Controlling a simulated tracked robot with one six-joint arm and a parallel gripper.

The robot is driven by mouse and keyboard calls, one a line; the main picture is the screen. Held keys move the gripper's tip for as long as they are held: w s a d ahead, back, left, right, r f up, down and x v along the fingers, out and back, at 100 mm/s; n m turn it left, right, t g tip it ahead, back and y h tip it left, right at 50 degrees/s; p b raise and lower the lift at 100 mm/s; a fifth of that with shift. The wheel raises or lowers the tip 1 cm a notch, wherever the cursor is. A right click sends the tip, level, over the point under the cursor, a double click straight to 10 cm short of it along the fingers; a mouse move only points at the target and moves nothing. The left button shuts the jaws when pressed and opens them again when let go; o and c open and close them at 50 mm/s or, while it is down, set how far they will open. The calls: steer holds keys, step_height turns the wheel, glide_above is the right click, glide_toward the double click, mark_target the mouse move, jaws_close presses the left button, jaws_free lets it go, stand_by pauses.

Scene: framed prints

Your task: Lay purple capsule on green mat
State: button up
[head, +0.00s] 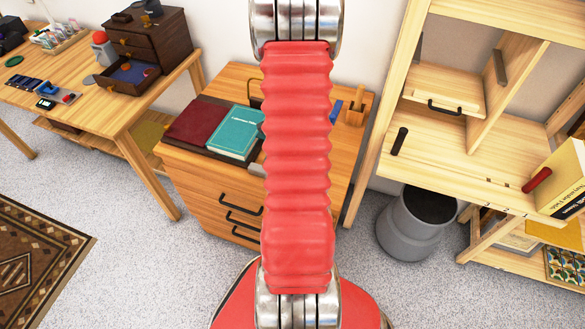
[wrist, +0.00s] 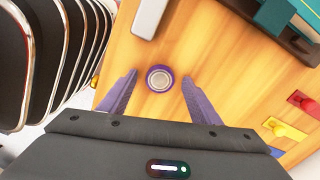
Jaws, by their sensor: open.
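In the wrist view, a round purple capsule (wrist: 159,78) with a pale, silvery centre is on the light wooden top, seen from above. My gripper (wrist: 160,80) is open, with one finger on each side of the capsule and a gap on both sides. Whether the fingertips are level with the capsule or above it I cannot tell. In the head view, my red arm hides the gripper and the capsule. A small dark green oval (head: 14,61), which looks like the green mat, lies on the table at the far left.
The wooden drawer cabinet (head: 226,179) carries a maroon book (head: 203,121) and a teal book (head: 236,133). Red (wrist: 304,102) and yellow (wrist: 285,129) pieces lie right of my gripper. A grey-white block (wrist: 149,17) lies beyond the capsule. A dark drawer box (head: 150,45) stands on the left table.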

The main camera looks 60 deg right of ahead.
steer(key=shift+c, duration=0.6)
steer(key=c, duration=1.1)
steer(key=shift+r, duration=0.1)
step_height(320, 180, up, 10)
stand_by(0.6)
